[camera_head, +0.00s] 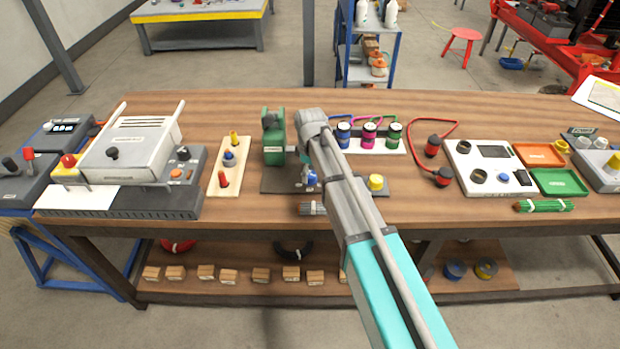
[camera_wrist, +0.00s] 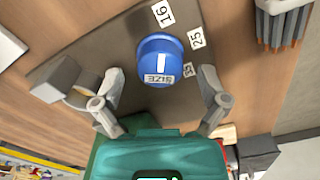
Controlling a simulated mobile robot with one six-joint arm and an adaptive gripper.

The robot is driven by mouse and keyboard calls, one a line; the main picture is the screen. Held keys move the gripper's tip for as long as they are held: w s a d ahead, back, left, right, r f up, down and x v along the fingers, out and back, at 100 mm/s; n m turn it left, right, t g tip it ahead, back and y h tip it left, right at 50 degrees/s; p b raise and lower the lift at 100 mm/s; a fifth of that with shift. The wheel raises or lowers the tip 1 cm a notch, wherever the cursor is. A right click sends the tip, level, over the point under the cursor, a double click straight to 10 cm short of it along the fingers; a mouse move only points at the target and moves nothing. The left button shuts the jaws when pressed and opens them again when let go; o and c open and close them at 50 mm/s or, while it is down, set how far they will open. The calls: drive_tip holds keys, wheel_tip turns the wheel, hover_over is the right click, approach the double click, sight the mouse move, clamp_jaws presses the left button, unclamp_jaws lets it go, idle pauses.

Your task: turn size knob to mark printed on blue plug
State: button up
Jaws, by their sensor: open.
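The blue size knob (camera_wrist: 160,60) sits on a dark plate, its white pointer line and SIZE label showing in the wrist view. In the head view the knob (camera_head: 311,178) is partly hidden by my arm. My gripper (camera_wrist: 160,103) is open, its fingers apart beside the knob and not touching it. The blue plug (camera_head: 229,158) is on a light wooden board (camera_head: 217,187) between a yellow and a red plug; its print is too small to read.
A green machine part (camera_head: 273,138) stands on the dark plate (camera_head: 275,184) close left of my arm. A yellow knob (camera_head: 376,182) is right of it. A grey cable bundle (camera_wrist: 283,22) lies at the bench front.

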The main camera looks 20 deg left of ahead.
drive_tip(key=shift+f+b, duration=0.3)
drive_tip(key=shift+f, duration=0.2)
drive_tip(key=c, duration=1.1)
drive_tip(key=shift+c, duration=0.2)
